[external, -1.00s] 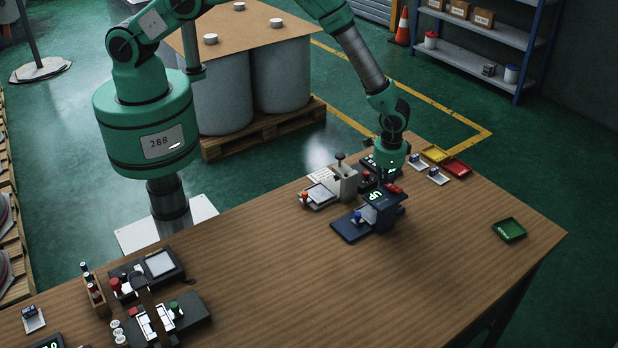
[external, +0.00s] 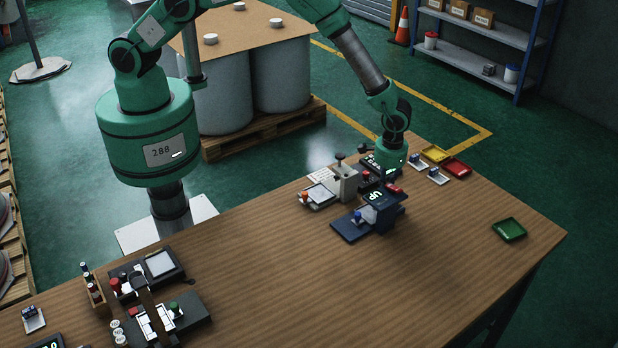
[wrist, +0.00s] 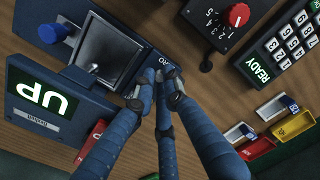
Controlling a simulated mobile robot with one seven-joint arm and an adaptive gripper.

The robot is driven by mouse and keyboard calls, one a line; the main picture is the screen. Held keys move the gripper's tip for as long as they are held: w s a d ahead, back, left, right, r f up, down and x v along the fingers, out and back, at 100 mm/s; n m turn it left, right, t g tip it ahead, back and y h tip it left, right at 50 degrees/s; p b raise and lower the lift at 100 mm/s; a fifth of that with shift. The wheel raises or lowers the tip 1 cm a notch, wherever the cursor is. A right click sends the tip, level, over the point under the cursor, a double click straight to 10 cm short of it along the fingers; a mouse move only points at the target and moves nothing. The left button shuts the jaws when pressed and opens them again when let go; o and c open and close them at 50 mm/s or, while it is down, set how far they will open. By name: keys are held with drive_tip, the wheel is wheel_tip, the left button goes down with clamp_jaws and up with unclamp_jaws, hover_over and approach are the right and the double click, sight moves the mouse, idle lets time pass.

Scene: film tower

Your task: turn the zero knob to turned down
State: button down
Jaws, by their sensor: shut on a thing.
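The blue device (external: 375,214) stands on the wooden table, and its green-lit display (wrist: 55,100) reads UP. In the wrist view the blue fingers of my gripper (wrist: 165,80) converge at the device's edge, beside a partly covered white label ending in "RO". My gripper is shut on the zero knob there, which the fingertips hide, so its turn angle cannot be read. In the external view my gripper (external: 389,168) is low behind the device, its fingers mostly hidden.
A blue knob (wrist: 53,31) and a red part (wrist: 91,141) are on the same device. A black box with a red dial (wrist: 238,15) and a keypad reading READY (wrist: 285,48) stand close by. Small yellow (wrist: 294,125) and red trays lie beyond. The table's front middle is clear.

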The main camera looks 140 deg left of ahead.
drive_tip(key=shift+n+b, duration=0.3)
drive_tip(key=shift+n, duration=0.6)
drive_tip(key=shift+r, duration=0.1)
drive_tip(key=c, duration=1.8)
unclamp_jaws()
drive_tip(key=shift+m, duration=0.4)
